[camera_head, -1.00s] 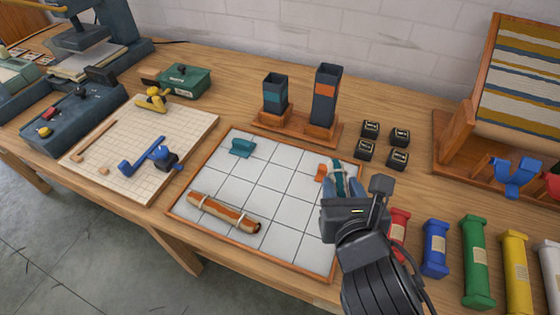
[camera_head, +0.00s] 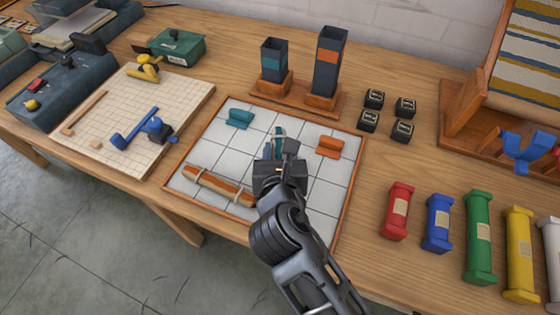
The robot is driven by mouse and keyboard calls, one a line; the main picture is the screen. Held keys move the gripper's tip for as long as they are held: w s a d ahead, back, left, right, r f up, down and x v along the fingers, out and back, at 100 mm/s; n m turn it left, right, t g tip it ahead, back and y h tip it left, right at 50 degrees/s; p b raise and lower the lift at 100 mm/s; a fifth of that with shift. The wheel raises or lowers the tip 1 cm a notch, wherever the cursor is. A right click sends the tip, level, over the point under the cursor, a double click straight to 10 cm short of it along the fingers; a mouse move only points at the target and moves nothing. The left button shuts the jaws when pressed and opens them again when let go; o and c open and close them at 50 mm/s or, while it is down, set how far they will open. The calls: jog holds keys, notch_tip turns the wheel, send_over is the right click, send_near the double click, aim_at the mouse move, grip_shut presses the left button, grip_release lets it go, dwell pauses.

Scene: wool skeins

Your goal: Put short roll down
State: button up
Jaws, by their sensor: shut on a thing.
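My gripper (camera_head: 273,152) is over the middle of the white tiled tray (camera_head: 321,195), shut on the short roll (camera_head: 279,133). Only a small teal part with a pale band shows past the fingers; my arm hides the rest. I cannot tell whether it touches the tray. A teal holder (camera_head: 239,118) is at the tray's back left, and an orange holder (camera_head: 329,147) is at its right. A longer orange-brown roll (camera_head: 218,186) with pale ties lies at the tray's front left, beside my gripper.
Two dark upright tubes, a short teal-banded one (camera_head: 274,63) and a tall orange-banded one (camera_head: 327,62), stand behind the tray. Several small black blocks (camera_head: 369,121) and coloured skeins (camera_head: 397,211) are to the right. A gridded board (camera_head: 135,95) lies to the left.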

jog(key=shift+f, duration=1.9)
jog(key=shift+f, duration=0.1)
jog(key=o, duration=1.1)
jog(key=v, duration=1.2)
jog(key=shift+a, duration=0.15)
